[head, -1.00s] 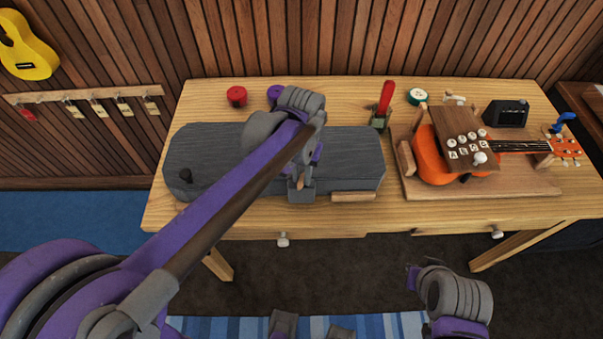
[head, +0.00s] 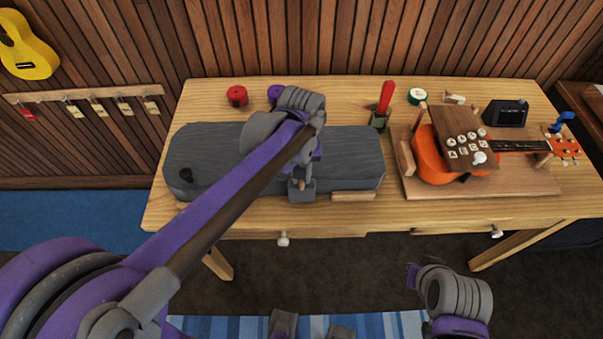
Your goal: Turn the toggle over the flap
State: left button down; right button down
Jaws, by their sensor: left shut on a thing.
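A long dark grey ukulele case (head: 215,158) lies closed on the wooden bench. A small grey flap (head: 302,196) hangs at the middle of its front edge. A small wooden toggle (head: 301,185) shows at the flap, partly covered by my gripper. My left gripper (head: 302,180) reaches down over the case and is shut on the toggle. The forearm and wrist hide part of the case lid, and the toggle's exact angle is hard to tell. My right gripper (head: 413,277) is low in front of the bench, away from the case; its jaws are unclear.
A wooden block (head: 353,196) lies at the case's front edge. Red and purple round things (head: 237,96) stand behind it. A red-handled tool (head: 385,100) stands upright to the right. An orange ukulele (head: 431,160) rests on a board (head: 425,188) farther right.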

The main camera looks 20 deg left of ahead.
pick_arm(q)
jog(key=c, duration=0.8)
grip_release()
jog(key=shift+o, duration=0.2)
jog(key=shift+r, duration=0.1)
notch_tip(320, 180, up, 11)
jog(key=shift+p, duration=0.4)
jog(key=shift+f, duration=0.2)
jog(key=s+a+f+m+t+p, duration=0.1)
jog(key=s+a+f+t, duration=0.1)
jog(key=s+f, duration=0.3)
jog(key=s+a+f+m+t, duration=0.2)
jog(key=s+a+f+t, duration=0.1)
jog(key=s, duration=0.6)
notch_tip(320, 180, down, 3)
jog(key=shift+a+r+p, duration=0.1)
jog(key=shift+a+p, duration=0.25)
jog(key=shift+a, duration=0.4)
